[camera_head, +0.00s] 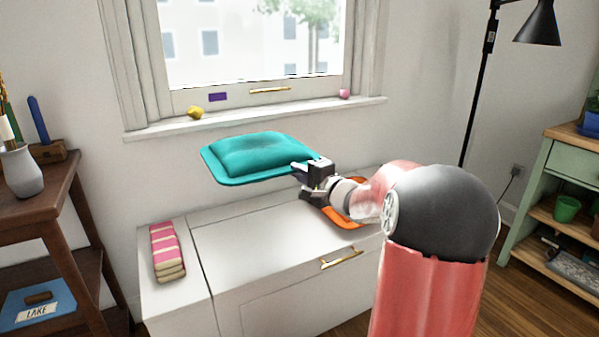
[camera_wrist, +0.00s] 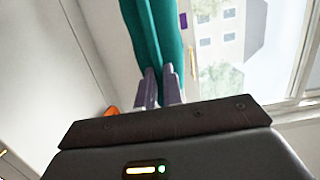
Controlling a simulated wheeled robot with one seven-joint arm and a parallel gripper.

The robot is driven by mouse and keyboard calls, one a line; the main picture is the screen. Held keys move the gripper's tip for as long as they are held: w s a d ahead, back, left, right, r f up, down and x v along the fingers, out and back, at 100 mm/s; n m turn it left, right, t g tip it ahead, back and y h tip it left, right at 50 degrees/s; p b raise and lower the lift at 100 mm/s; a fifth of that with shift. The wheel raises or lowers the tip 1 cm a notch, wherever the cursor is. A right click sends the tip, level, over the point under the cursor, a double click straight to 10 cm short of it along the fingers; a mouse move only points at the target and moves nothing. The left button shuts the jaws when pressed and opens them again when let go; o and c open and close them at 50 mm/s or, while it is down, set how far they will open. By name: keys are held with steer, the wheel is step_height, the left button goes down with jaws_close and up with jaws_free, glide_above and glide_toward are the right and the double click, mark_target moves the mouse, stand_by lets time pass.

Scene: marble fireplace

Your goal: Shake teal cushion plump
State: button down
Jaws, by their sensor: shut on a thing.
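The teal cushion (camera_head: 258,154) is held in the air above the white bench, roughly flat, with a flat rim around its plump middle. My gripper (camera_head: 308,170) is shut on the cushion's right edge. In the wrist view the teal cushion (camera_wrist: 152,35) extends away from my gripper (camera_wrist: 159,88), with its edge between the two fingers. The cushion appears clear of the bench top and the window sill.
The white bench (camera_head: 250,240) holds a folded pink striped cloth (camera_head: 166,250) at its left and an orange item (camera_head: 345,216), partly hidden by my arm. The window sill (camera_head: 265,115) bears small objects. A dark shelf (camera_head: 45,205) stands left, a black lamp (camera_head: 538,25) right.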

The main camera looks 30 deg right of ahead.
step_height(320, 180, up, 7)
steer(key=p, duration=0.2)
step_height(320, 180, down, 7)
steer(key=b, duration=0.2)
stand_by(1.2)
steer(key=shift+d+f, duration=0.1)
stand_by(0.3)
